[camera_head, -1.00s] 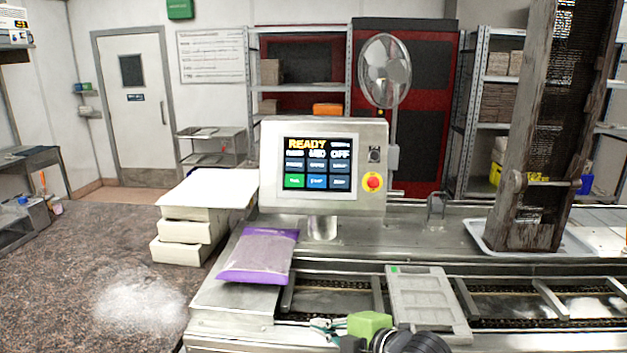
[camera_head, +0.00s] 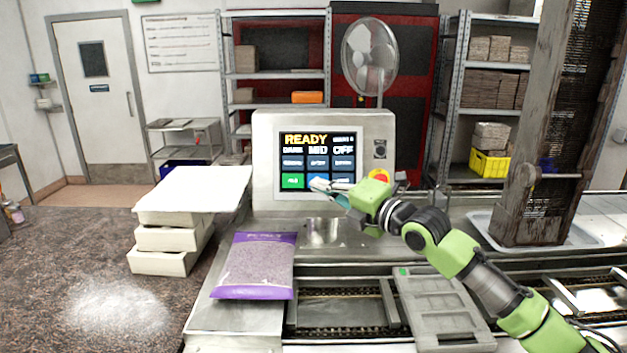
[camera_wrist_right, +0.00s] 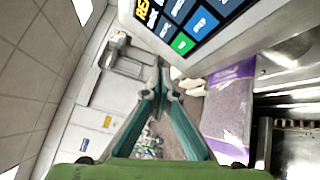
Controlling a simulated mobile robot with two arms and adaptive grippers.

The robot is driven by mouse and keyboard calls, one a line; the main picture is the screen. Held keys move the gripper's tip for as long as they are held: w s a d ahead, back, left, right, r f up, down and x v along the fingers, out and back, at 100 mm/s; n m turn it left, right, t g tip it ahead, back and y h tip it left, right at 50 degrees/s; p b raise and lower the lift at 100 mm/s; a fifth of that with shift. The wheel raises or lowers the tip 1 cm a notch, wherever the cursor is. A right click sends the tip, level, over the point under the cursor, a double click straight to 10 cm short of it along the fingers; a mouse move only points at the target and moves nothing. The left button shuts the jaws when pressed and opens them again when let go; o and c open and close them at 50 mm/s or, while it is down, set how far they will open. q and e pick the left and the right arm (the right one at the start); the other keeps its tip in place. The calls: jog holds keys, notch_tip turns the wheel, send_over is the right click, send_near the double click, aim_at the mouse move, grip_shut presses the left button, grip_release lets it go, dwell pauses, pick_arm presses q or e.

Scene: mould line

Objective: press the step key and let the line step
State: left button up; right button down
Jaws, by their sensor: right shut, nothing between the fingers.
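The control panel (camera_head: 264,165) stands behind the line, its screen (camera_head: 304,138) reading READY, MID and OFF. The bottom row has a green key (camera_head: 292,181); a blue key (camera_wrist_right: 203,22) beside it shows in the right wrist view, its label too small to read. My right gripper (camera_head: 318,185) is shut and empty, its tips in front of the bottom row and hiding the blue key in the head view. I cannot tell whether they touch the screen. In the right wrist view the closed fingertips (camera_wrist_right: 160,80) are below the keys. A grey mould (camera_head: 440,306) lies on the line (camera_head: 340,290). My left gripper is out of view.
A red stop button (camera_head: 380,176) is close to my right gripper. A purple bag (camera_head: 255,266) lies in front of the panel. White blocks (camera_head: 165,262) are stacked at the left. A wooden frame (camera_head: 530,150) stands in a tray on the right.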

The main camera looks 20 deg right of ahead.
jog(key=b, duration=0.7)
send_near(308, 178)
jog(key=w+a, duration=0.3)
pick_arm(q)
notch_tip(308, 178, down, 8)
jog(key=b, duration=0.1)
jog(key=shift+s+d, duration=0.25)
pick_arm(e)
jog(key=shift+w+d, duration=0.2)
jog(key=shift+w, duration=0.3)
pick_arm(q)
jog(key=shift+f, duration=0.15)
pick_arm(e)
jog(key=shift+w+d+f+b, duration=0.15)
jog(key=shift+w+b, duration=0.1)
jog(key=shift+b, duration=0.45)
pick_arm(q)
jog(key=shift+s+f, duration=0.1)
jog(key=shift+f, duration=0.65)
pick_arm(e)
jog(key=shift+w, duration=0.15)
